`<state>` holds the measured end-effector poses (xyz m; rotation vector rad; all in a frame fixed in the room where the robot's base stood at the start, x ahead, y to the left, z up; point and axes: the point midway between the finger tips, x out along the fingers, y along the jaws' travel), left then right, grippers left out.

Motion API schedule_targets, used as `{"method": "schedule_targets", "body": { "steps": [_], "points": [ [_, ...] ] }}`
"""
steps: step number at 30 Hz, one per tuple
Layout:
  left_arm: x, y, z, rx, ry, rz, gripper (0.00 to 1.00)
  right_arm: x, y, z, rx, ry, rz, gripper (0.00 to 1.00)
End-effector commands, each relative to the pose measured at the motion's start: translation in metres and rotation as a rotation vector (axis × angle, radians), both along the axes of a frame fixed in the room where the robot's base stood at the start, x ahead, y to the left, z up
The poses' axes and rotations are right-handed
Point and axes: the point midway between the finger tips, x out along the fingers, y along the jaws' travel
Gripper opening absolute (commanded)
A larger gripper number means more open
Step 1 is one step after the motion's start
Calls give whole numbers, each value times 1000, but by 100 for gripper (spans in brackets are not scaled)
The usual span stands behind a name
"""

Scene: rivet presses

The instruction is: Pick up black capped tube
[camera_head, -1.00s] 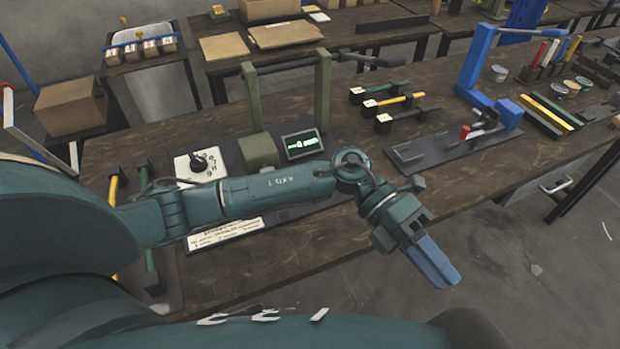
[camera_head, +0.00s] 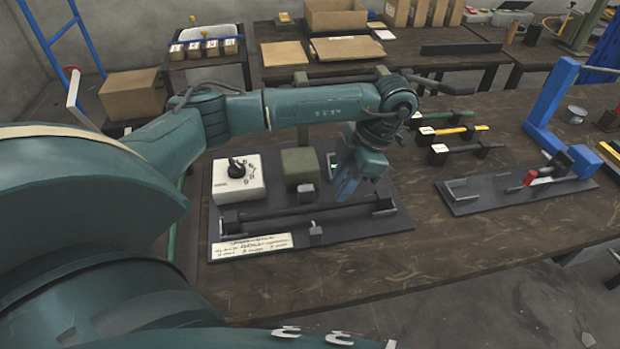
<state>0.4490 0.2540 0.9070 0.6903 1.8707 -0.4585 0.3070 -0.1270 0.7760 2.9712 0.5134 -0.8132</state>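A black tube (camera_head: 466,150) with black end caps and a white label lies on the workbench right of my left arm. A yellow tube (camera_head: 460,131) and a green tube (camera_head: 450,117) with similar caps lie behind it, roughly parallel. Another long dark bar (camera_head: 310,211) with black end blocks lies along the front of the press's base plate. My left gripper (camera_head: 347,190) points down above the right part of that plate, just behind the bar. It is seen at an angle, and the gap between its fingers is unclear. My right gripper is out of view.
The press base (camera_head: 400,222) carries a white dial box (camera_head: 238,180) and a green block (camera_head: 299,166). My arm covers part of its frame. A blue press (camera_head: 548,110) with a dark plate stands to the right. The bench front is clear.

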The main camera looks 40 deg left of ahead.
Motion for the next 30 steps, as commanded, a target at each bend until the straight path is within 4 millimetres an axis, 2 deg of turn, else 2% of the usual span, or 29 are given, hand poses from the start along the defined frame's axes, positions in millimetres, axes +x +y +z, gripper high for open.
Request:
{"method": "schedule_targets", "body": {
  "steps": [7,15,24,30],
  "points": [
    [-7,6,-16,1,2,0,28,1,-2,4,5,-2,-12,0],
    [-19,17,-50,-2,1,0,28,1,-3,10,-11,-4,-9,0],
    [-20,18,-55,-2,-1,-1,28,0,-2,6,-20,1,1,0],
    [-20,18,-55,-2,-1,-1,12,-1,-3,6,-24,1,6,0]
  ]
}}
